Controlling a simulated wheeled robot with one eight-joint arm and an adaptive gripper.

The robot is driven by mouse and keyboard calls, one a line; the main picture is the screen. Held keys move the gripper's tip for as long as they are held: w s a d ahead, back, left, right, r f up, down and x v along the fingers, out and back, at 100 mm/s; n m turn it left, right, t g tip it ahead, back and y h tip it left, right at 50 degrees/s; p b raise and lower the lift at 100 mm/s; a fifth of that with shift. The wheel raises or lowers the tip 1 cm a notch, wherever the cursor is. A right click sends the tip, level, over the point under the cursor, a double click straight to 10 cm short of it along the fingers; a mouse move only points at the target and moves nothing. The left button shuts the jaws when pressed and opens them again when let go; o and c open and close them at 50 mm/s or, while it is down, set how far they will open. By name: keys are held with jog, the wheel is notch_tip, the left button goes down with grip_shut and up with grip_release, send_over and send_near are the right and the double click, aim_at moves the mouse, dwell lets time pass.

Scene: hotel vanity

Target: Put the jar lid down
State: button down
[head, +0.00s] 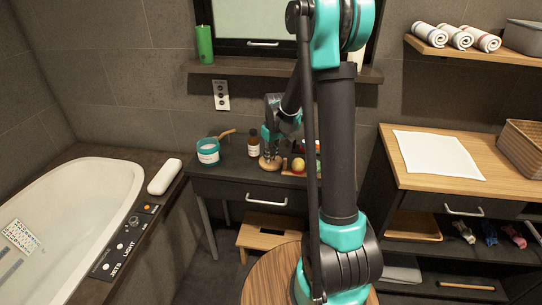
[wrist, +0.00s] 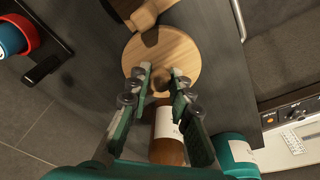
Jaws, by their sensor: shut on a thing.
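The jar lid (head: 270,164) is a round, light wooden disc with a knob. My gripper (head: 271,150) is shut on its knob, above the dark vanity top; I cannot tell whether the lid touches the surface. In the wrist view the lid (wrist: 178,50) lies flat between and beyond my fingertips (wrist: 161,82), which hide part of the knob. A teal jar (head: 208,152) with a pale label stands to the left, uncovered by this lid; it also shows at the lower right of the wrist view (wrist: 238,158).
A brown bottle (head: 253,145) stands close behind and left of the lid. A round yellowish item (head: 298,164) sits just to its right. In the wrist view a wooden piece (wrist: 148,14) lies by the lid's edge. The vanity top's front-left (head: 228,172) is clear.

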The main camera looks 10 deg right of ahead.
aim_at(273, 163)
jog(key=shift+f, duration=0.45)
jog(key=c, duration=1.4)
grip_release()
jog(key=shift+o, duration=0.2)
jog(key=shift+r, duration=0.15)
notch_tip(273, 163, up, 12)
jog(key=s+f, duration=0.1)
jog(key=s, duration=0.1)
jog(key=s+d+f+m+t, duration=0.1)
jog(key=s+d+f, duration=0.1)
jog(key=s, duration=0.6)
jog(key=s+d+f+m, duration=0.2)
jog(key=s, duration=0.6)
jog(key=s+d+f+m+t, duration=0.1)
jog(key=s+d+f+m, duration=0.1)
jog(key=s, duration=0.7)
jog(key=shift+f+t+h, duration=0.3)
jog(key=shift+f, duration=0.1)
